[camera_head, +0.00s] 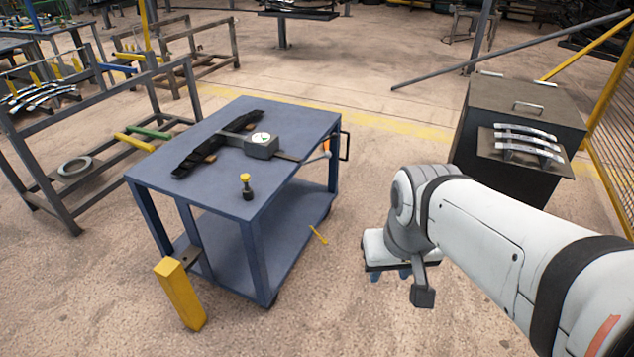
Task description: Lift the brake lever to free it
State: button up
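A blue two-level cart (285,125) stands left of my arm. A large yellow block-like lever (180,295) slants down at the cart's front left leg, beside a dark bracket (190,257). A thin yellow piece (318,234) sticks out low at the cart's right side. I cannot tell for certain which of these is the brake lever. My gripper (390,274) points down over the floor, right of the cart and apart from both yellow pieces. Its blue fingertips show only partly under the wrist, so the gap between them is hidden. Nothing shows held in it.
On the cart top lie a dark leaf spring (215,145), a gauge tool (262,145) and a small yellow-and-black knob (246,187). A dark cabinet (515,110) with curved metal bars stands at right. A metal rack (60,185) stands at left. The floor in front is clear.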

aim_at(324, 240)
jog(key=z, duration=0.05)
jog(key=i, duration=0.95)
jog(key=u, duration=0.1)
